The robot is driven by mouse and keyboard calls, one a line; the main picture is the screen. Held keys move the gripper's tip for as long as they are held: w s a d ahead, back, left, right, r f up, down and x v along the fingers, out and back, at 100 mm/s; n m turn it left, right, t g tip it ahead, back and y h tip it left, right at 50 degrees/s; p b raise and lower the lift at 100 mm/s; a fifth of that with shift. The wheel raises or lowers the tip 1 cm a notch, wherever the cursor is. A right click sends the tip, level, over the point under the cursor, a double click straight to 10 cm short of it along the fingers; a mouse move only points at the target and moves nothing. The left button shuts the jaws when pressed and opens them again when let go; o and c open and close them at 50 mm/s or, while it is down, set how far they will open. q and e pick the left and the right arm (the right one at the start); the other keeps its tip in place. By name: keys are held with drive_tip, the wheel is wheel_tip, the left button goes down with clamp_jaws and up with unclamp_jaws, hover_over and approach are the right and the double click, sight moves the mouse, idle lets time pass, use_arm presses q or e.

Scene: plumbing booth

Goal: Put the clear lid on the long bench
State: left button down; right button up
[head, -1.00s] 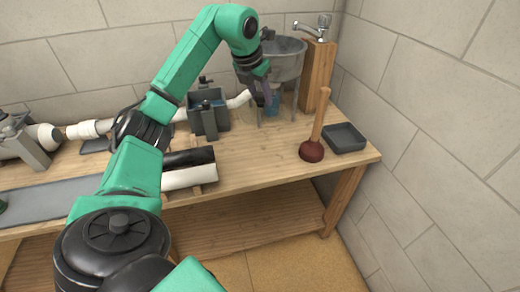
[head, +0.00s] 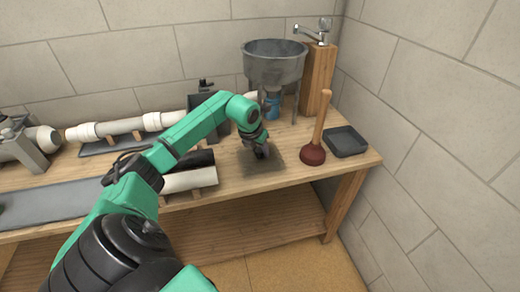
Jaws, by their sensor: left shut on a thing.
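The clear lid (head: 273,164) shows as a thin, see-through, greyish square patch at the bench top, left of the plunger. My left gripper (head: 262,153) points down over it and is shut on it, hiding part of it. The lid lies at or very close to the wood; I cannot tell whether it touches. The long bench (head: 235,183) is a wooden table along the wall with a lower shelf. My right gripper is not in view.
A plunger (head: 313,152) and a dark square tray (head: 345,141) stand to the right. A grey basin on legs (head: 275,63), with a blue object (head: 272,105) beneath it, and a wooden tap post (head: 318,80) are behind. Black and white pipes (head: 190,179) lie left.

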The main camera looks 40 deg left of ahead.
use_arm(q)
drive_tip(key=shift+c, duration=2.2)
unclamp_jaws()
drive_tip(key=shift+r, duration=0.15)
drive_tip(key=b+v, duration=0.1)
drive_tip(key=v, duration=1)
drive_tip(key=shift+r, duration=0.4)
drive_tip(key=shift+s+d, duration=0.1)
